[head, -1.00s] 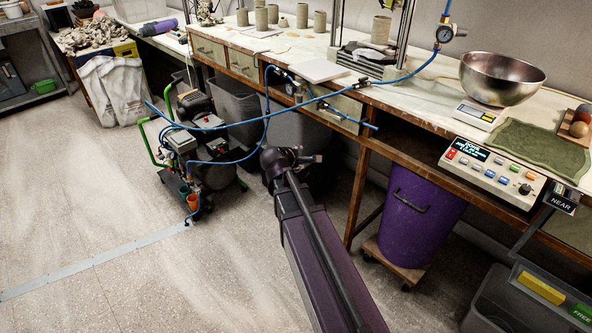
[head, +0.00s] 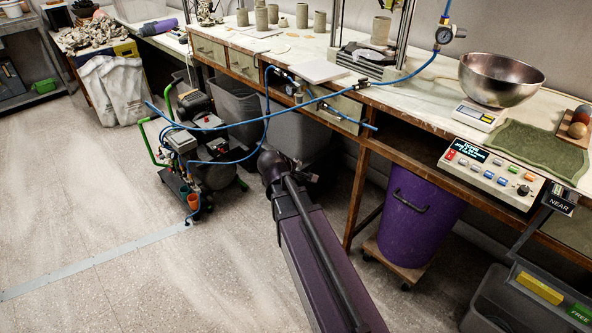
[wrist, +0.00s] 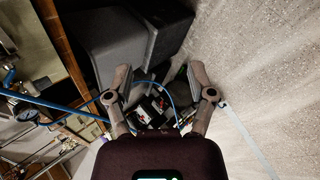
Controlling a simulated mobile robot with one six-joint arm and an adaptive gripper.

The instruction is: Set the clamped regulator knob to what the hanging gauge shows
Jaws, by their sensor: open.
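The round hanging gauge (head: 444,36) is on a blue hose at the back right of the bench; its reading is too small to make out. What looks like the clamped regulator (head: 293,88) sits at the bench's front edge, with blue hoses beside it. A round gauge also shows at the left of the wrist view (wrist: 26,110); its knob setting cannot be read. My gripper (wrist: 158,75) is open and empty, its fingers apart over the floor side of the bench, away from the regulator. In the head view my arm mostly hides it.
A compressor cart (head: 190,150) stands on the floor at left, with blue hoses stretching to the bench. Grey bins (head: 297,135) and a purple bin (head: 410,215) stand below the bench. A control box (head: 490,175) is at the right edge. The floor at left is clear.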

